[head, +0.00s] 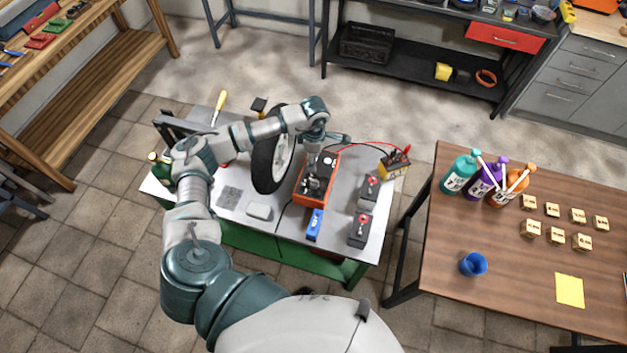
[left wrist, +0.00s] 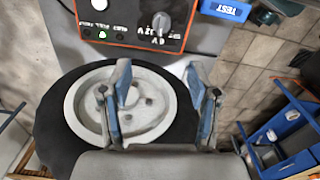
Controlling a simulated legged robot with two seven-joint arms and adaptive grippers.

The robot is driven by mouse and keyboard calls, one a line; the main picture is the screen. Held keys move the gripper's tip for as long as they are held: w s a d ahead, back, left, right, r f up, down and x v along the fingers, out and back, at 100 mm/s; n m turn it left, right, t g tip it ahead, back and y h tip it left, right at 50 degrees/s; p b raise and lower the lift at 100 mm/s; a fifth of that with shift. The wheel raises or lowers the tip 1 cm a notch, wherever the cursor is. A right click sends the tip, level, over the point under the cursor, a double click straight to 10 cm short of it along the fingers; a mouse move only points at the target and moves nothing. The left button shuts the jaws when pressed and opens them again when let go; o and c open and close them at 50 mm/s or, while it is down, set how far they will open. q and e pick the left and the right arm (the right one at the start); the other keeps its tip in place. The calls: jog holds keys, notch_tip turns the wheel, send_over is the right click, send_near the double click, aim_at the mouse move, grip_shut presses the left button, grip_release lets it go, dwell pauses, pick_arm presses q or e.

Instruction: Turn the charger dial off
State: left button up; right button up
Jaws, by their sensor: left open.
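The charger is an orange box (head: 303,203) with a dark panel on the steel-topped workbench in the head view. In the left wrist view its panel (left wrist: 130,27) shows at the top edge, upside down. A round light grey dial (left wrist: 161,22) sits there beside 6V and 12V marks, and a green light (left wrist: 102,35) glows to its left. A second knob (left wrist: 99,5) is cut off by the frame edge. My left gripper (left wrist: 161,95) is open and empty, its fingers apart from the dial. In the head view the left gripper (head: 313,184) hangs over the charger and partly hides it.
A wheel with a black tyre (head: 264,165) stands beside the charger. A blue tester (head: 315,224), two small dark boxes with red knobs (head: 369,188) and a battery with cables (head: 394,167) are close by. A wooden table with bottles (head: 458,176) stands to the right.

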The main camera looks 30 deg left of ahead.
aim_at(315, 181)
pick_arm(q)
notch_tip(315, 181, down, 15)
jog(key=shift+f+p, duration=0.1)
jog(key=shift+p, duration=0.55)
jog(key=shift+d, duration=0.2)
jog(key=c, duration=1.1)
